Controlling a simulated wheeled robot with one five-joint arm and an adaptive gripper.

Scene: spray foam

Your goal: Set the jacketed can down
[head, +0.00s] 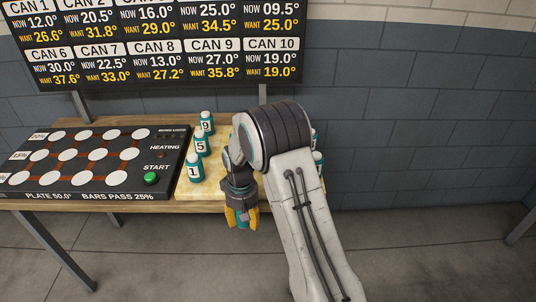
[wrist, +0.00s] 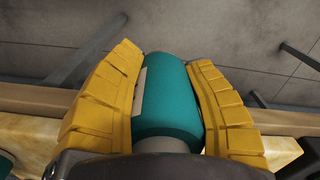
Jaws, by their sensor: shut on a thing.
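My gripper (head: 241,217) has yellow padded fingers and hangs low at the front edge of the table, right of can 1. In the wrist view my gripper (wrist: 172,105) is shut on a teal can (wrist: 165,95), with one finger along each side. A pale patch shows on the can's left side; its number cannot be read. In the head view only a bit of teal shows between the fingers. Whether the can touches anything is hidden. Cans 1 (head: 194,168), 5 (head: 201,142) and 9 (head: 207,122) stand upright on a pale yellow mat (head: 190,191).
A black heating plate (head: 85,160) with white discs, brown bars and a green START button (head: 151,178) lies left on the wooden table (head: 130,205). A board (head: 160,45) lists can temperatures. More cans stand partly hidden behind my arm. Bare floor lies in front.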

